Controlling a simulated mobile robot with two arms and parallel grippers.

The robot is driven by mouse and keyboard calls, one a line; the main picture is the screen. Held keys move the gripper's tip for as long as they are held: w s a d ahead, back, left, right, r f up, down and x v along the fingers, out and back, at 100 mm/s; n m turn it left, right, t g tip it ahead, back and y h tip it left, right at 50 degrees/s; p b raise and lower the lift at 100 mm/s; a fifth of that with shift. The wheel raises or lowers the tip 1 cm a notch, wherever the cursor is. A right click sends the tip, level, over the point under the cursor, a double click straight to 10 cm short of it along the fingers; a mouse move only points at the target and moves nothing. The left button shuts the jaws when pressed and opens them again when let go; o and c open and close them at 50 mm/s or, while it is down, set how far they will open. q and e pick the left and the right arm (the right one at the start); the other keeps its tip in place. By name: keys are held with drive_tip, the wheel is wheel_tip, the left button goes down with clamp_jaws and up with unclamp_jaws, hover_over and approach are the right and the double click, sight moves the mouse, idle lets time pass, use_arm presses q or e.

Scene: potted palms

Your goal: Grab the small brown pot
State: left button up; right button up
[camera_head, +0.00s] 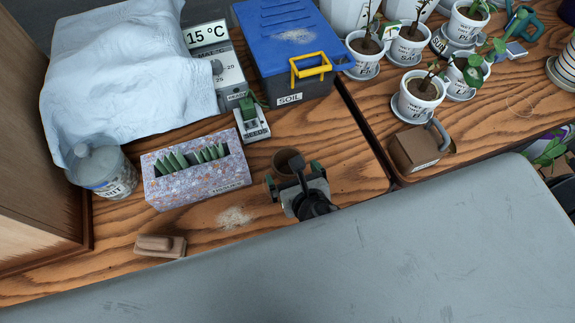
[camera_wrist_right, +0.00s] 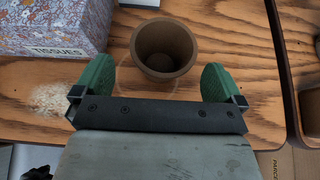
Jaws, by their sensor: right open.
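The small brown pot (camera_head: 287,160) stands upright on the wooden table, right of the tissue box; it also shows in the right wrist view (camera_wrist_right: 164,52), empty inside. My right gripper (camera_head: 295,177) is at the near side of the pot. Its green fingers are spread wide, one on each side of the pot's near lower part in the right wrist view (camera_wrist_right: 158,79), with gaps on both sides. It holds nothing. In the head view the gripper hides the pot's lower part. My left gripper does not show.
The tissue box (camera_head: 198,185) with plants inside stands left of the pot. A brown block (camera_head: 160,245), spilled grit (camera_head: 234,218), a grit jar (camera_head: 104,175) and a seed holder (camera_head: 252,127) are nearby. The blue-lidded soil bin (camera_head: 290,70) is behind. A grey surface (camera_head: 400,255) fills the front.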

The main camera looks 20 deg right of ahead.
sight(284, 154)
drive_tip(key=x, duration=0.5)
drive_tip(key=shift+w+d+r, duration=0.2)
drive_tip(key=shift+w+r, duration=0.05)
drive_tip(key=shift+w, duration=0.05)
drive_tip(key=c, duration=0.8)
drive_tip(key=shift+r, duration=0.15)
drive_tip(key=shift+c, duration=0.2)
